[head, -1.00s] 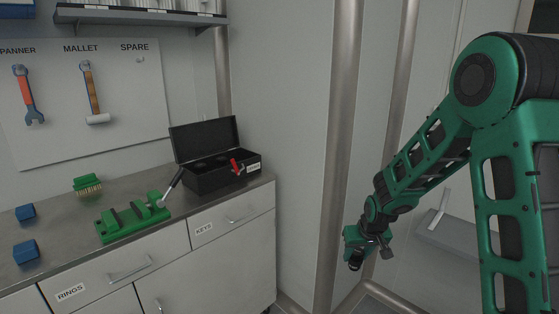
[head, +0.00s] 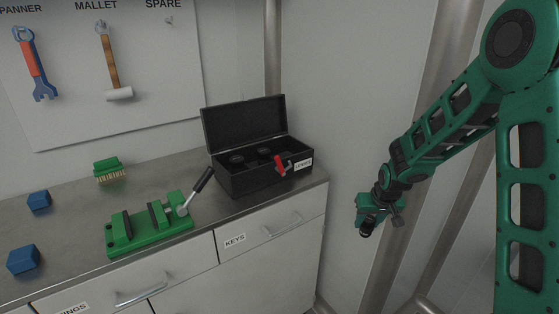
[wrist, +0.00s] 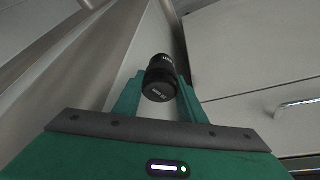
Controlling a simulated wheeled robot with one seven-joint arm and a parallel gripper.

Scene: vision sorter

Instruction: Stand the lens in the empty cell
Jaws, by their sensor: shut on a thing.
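My gripper (head: 374,213) is shut on a black cylindrical lens (head: 366,231) and holds it in the air, right of the counter. In the wrist view, the lens (wrist: 159,78) sits between the two green fingers (wrist: 158,98). A black case (head: 262,180) stands on the counter's right end with its lid open. Dark round lens tops show inside it, one at the left (head: 237,158) and one farther back (head: 264,152). A red piece (head: 280,166) is at the case's front right. The front wall hides the cell floors, and I cannot make out the empty cell.
A green vise (head: 150,226) with a black-handled lever stands left of the case on the counter (head: 70,262). A green brush (head: 108,169) and two blue blocks (head: 24,259) lie farther left. A metal post (head: 425,130) stands behind my gripper. Drawers are below the counter.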

